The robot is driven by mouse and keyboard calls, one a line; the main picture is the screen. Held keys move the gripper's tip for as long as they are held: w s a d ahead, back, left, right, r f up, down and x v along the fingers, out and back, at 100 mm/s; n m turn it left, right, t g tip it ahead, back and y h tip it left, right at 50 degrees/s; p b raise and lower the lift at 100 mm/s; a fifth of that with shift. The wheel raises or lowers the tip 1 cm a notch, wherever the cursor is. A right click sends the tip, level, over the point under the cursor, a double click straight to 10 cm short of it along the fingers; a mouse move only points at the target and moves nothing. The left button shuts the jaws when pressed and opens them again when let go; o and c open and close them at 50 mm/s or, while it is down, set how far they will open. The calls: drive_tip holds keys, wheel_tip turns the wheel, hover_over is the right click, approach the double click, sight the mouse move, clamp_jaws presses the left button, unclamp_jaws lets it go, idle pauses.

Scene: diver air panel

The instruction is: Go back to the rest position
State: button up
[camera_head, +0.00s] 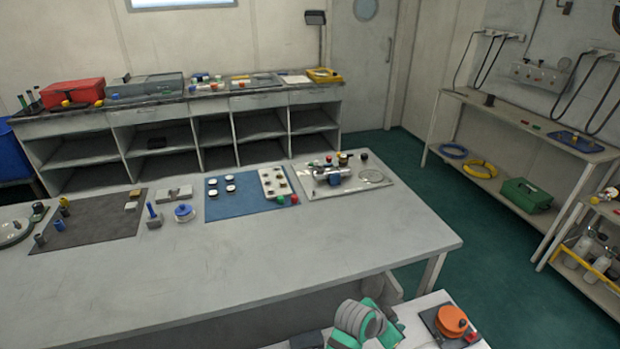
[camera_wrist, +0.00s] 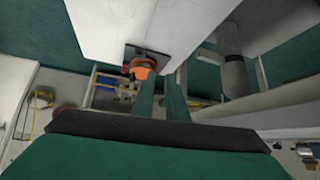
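My arm (camera_head: 358,322), in pale grey and green, shows at the bottom of the head view, folded low beside the small white side table. Its fingertips cannot be made out there. In the wrist view the green body of my gripper (camera_wrist: 150,158) with a dark edge fills the bottom. Two narrow green strips stand beyond that edge, but I cannot tell whether they are fingers or floor. No object is seen held. An orange round item (camera_head: 451,320) on a dark base sits on the side table; it also shows in the wrist view (camera_wrist: 142,68).
The long grey table (camera_head: 300,245) bears a blue mat (camera_head: 240,206), a dark mat (camera_head: 95,228) and a clear tray (camera_head: 373,178) with small parts. A cubby bench (camera_head: 180,115) stands behind. Shelves (camera_head: 520,115) stand right. Green floor (camera_head: 480,225) is free between.

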drive_tip(key=s+d+r+n+t+h, duration=0.2)
drive_tip(key=s+d+r+n+t, duration=0.15)
drive_tip(key=d, duration=0.25)
drive_tip(key=s+a+f+n+t+y, duration=0.25)
drive_tip(key=s+a+n, duration=0.25)
drive_tip(key=s+a, duration=0.4)
drive_tip(key=s+a+f+n+t+y, duration=0.2)
drive_tip(key=s+a+n+t+y, duration=0.25)
drive_tip(key=s+a, duration=0.4)
drive_tip(key=s+a+r, duration=0.2)
drive_tip(key=s+a, duration=0.2)
drive_tip(key=s, duration=0.1)
drive_tip(key=s+a+r+y, duration=0.1)
drive_tip(key=s+a+r, duration=0.2)
drive_tip(key=s, duration=0.3)
drive_tip(key=s+a+r+m+y, duration=0.1)
drive_tip(key=s+a+r, duration=0.1)
drive_tip(key=s+a, duration=0.3)
drive_tip(key=shift+s+a+r, duration=0.25)
drive_tip(key=shift+s+r, duration=0.15)
drive_tip(key=shift+s, duration=0.35)
drive_tip(key=shift+t, duration=0.25)
